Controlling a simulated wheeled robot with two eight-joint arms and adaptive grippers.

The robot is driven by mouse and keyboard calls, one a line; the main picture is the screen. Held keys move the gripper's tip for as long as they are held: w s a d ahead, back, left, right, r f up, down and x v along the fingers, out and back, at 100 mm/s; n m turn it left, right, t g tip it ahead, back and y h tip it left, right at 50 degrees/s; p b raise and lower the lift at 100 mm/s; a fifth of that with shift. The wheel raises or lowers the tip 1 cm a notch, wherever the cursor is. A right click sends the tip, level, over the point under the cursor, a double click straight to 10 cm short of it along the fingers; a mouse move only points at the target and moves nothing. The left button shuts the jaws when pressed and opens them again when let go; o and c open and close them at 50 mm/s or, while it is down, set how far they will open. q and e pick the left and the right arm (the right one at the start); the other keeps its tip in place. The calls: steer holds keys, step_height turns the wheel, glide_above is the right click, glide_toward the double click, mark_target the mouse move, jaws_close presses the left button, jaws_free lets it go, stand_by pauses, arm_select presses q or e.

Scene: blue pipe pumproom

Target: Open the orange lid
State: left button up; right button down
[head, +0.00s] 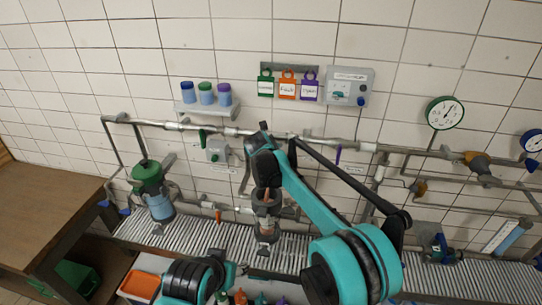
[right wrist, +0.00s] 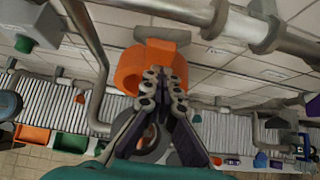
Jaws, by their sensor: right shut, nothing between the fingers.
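The orange lid (right wrist: 130,68) shows in the right wrist view as a thick, round orange cap, with a grey bracket (right wrist: 165,36) just above it. My right gripper (right wrist: 164,78) is shut and empty. Its fingertips overlap the lid's right part in that view; I cannot tell whether they touch it. In the head view my right arm reaches in from the lower right to the middle of the pipework, and its dark wrist hides most of what is behind it. I cannot make out the lid there.
A green-lidded filter with a blue bowl (head: 160,206) stands left. Grey pipes (head: 350,146) run along the tiled wall, with a gauge (head: 444,112) and hanging tags (head: 287,89). A slatted grating (head: 205,238) lies below. A wooden table (head: 48,212) stands at left.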

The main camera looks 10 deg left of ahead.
steer(key=shift+w+d+r, duration=0.15)
steer(key=shift+w+r, duration=0.05)
steer(key=v, duration=1.1)
steer(key=s+d+f+m+b, duration=0.4)
steer(key=s+d+m, duration=0.1)
steer(key=d, duration=0.2)
steer(key=s+d+f+m+g+b, duration=0.1)
steer(key=s+d+f+m+b, duration=0.25)
steer(key=d+m, duration=0.3)
steer(key=s+d+f+m+b, duration=0.3)
steer(key=s+d+m+b, duration=0.15)
steer(key=d, duration=0.35)
arm_select(q)
step_height(320, 180, down, 22)
steer(key=b, duration=1)
steer(key=shift+w, duration=0.3)
arm_select(e)
steer(key=s+d+f+m, duration=0.5)
steer(key=s+f+m, duration=0.5)
steer(key=f, duration=0.1)
steer(key=s+d+f+m+g, duration=0.1)
steer(key=s+d+f+m, duration=0.5)
steer(key=s+f+m, duration=0.4)
steer(key=shift+s+d+f, duration=0.25)
steer(key=shift+s+f, duration=0.2)
steer(key=shift+f, duration=0.25)
